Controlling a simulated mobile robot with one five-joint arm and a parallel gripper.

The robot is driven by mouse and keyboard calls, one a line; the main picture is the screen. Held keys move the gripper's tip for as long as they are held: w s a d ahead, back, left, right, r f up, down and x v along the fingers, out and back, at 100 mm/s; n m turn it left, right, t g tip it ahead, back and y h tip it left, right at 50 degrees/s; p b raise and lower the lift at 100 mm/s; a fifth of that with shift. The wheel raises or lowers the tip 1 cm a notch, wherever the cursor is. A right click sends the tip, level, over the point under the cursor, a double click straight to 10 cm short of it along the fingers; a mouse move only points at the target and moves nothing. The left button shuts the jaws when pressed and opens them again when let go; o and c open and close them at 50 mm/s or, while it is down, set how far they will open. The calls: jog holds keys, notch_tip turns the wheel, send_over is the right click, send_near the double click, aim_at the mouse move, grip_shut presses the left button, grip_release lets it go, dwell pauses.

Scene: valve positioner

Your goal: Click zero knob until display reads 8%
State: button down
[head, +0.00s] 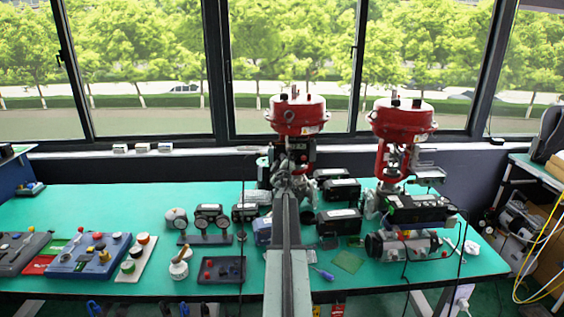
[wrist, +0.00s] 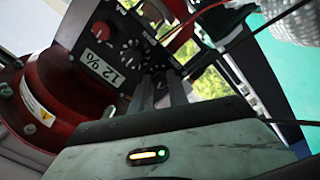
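In the wrist view the black valve positioner (wrist: 125,45) appears tilted at close range. Its pale display (wrist: 97,67) reads 12%. A red knob (wrist: 103,29) and smaller dark knobs or buttons sit on its panel; their labels are too small to read, so I cannot tell which is the zero knob. My gripper (wrist: 160,88) points at the panel, its fingers close to the lower dark part. I cannot tell whether it touches a knob or how far its fingers are apart. In the head view my arm covers much of the positioner (head: 299,146).
A red actuator (wrist: 75,95) with a warning label stands close at the left in the wrist view. A second red valve (head: 402,120) stands to the right on the green table (head: 120,205). Control boxes, gauges and tools cover much of the table.

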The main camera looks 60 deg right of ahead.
jog(key=shift+a+f, duration=0.1)
jog(key=shift+a, duration=0.1)
dwell(1.2)
jog(key=c, duration=1.3)
grip_release()
jog(key=shift+w, duration=0.1)
jog(key=v, duration=0.8)
jog(key=shift+d, duration=0.1)
